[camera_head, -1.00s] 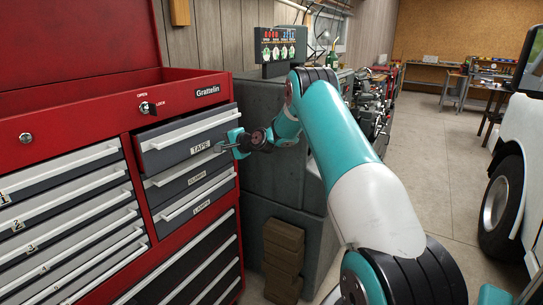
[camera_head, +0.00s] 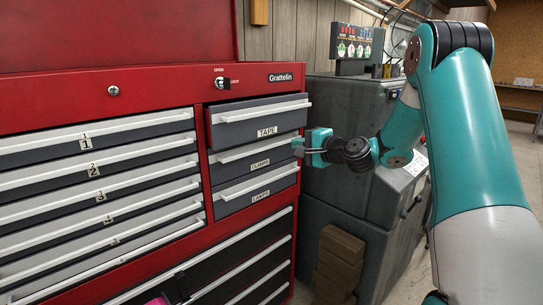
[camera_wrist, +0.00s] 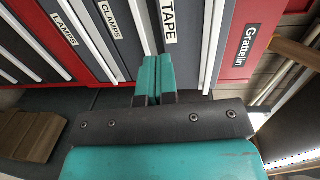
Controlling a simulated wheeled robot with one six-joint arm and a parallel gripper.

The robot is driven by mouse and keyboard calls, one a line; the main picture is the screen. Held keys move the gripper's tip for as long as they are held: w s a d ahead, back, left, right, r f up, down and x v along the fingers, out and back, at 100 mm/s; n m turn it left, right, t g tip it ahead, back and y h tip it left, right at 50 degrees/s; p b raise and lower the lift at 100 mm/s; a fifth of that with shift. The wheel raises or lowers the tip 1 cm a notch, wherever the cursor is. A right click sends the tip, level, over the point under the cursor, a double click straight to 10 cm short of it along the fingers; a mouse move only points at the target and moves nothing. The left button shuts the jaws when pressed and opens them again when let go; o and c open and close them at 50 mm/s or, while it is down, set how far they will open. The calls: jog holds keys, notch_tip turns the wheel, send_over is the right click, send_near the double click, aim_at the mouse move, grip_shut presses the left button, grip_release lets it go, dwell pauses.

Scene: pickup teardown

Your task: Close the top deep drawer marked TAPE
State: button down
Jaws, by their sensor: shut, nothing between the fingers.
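The TAPE drawer (camera_head: 234,131) is the top deep drawer in the right column of the red tool chest. It has a grey front and a long pale handle, and it stands out a little beyond the drawers below it. Its TAPE label also shows in the wrist view (camera_wrist: 169,22). My gripper (camera_head: 299,147) is at the right end of the column, around the height of the TAPE drawer's lower edge. In the wrist view its teal fingers (camera_wrist: 154,78) are together and empty, pointing at the drawer fronts near the TAPE label. I cannot tell whether they touch.
Below are the CLAMPS drawer (camera_head: 250,158) and the LAMPS drawer (camera_head: 257,188), which look closed. Numbered shallow drawers (camera_head: 95,170) fill the left column. A grey cabinet (camera_head: 345,180) stands right of the chest, with brown blocks (camera_head: 338,262) at its foot.

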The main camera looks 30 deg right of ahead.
jog(key=s+a+f+t+b, duration=0.1)
jog(key=a+f+b, duration=0.1)
jog(key=a, duration=0.2)
jog(key=p, duration=0.7)
send_near(252, 138)
jog(key=x, duration=0.6)
jog(key=shift+w+a, duration=0.15)
jog(key=shift+w, duration=0.1)
jog(key=shift+w+a+f, duration=0.1)
jog(key=shift+w, duration=0.4)
jog(key=shift+w, duration=0.1)
